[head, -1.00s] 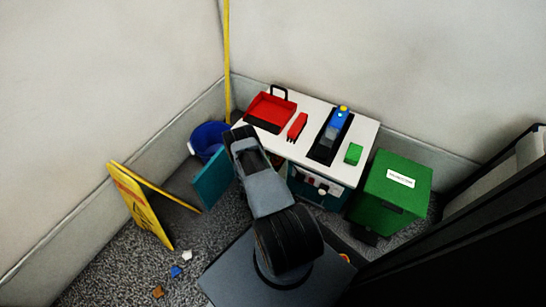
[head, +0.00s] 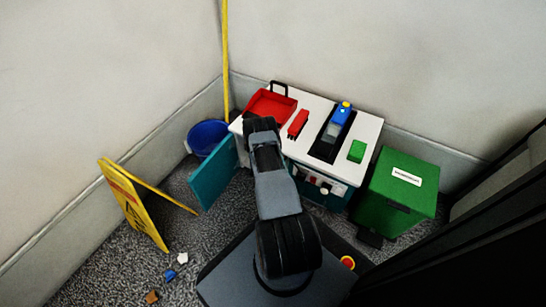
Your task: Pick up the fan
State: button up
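I cannot make out a fan for certain in the head view. A white-topped cart (head: 368,125) stands against the back wall. On it are a red tray (head: 270,103) with a black handle, a small red object (head: 299,123), a blue and grey device with a yellow top (head: 338,120) in a dark recess, and a green block (head: 357,151). My arm reaches up toward the cart's left front, covering part of it. My gripper's fingers are hidden beyond the arm's far black joint, so their state does not show.
The cart's teal door (head: 213,176) hangs open at its left. A blue bucket (head: 208,137), yellow folding sign (head: 133,205) and yellow pole (head: 226,60) stand left. A green bin (head: 396,195) stands right. Small scraps (head: 169,274) lie on the carpet (head: 215,232).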

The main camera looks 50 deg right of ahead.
jog(key=shift+w+d, duration=0.1)
jog(key=shift+d, duration=0.1)
jog(key=shift+c, duration=0.2)
grip_shut()
dwell(1.1)
jog(key=shift+r, duration=0.15)
